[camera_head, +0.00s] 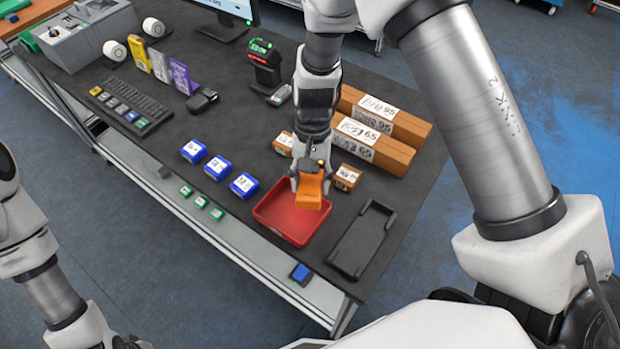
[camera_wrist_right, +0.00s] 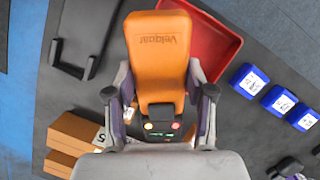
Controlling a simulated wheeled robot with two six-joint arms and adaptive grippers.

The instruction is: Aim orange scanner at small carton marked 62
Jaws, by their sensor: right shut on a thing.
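My right gripper (camera_head: 311,184) is shut on the orange scanner (camera_head: 311,192) and holds it above the red tray. In the right wrist view the scanner (camera_wrist_right: 158,50) sits between both fingers (camera_wrist_right: 160,97). Two small cartons lie near it: one (camera_head: 347,177) just right of the gripper, the other (camera_head: 283,143) left of the forearm and partly hidden. Their labels are too small to read, so I cannot tell which is marked 62.
The red tray (camera_head: 264,215) is below the scanner, with a black holder (camera_head: 345,262) to its right. Long cartons (camera_head: 402,128) lie behind on the right. Blue boxes (camera_head: 217,167) are on the left. A black stand device (camera_head: 265,68) and a keyboard (camera_head: 130,103) are farther back.

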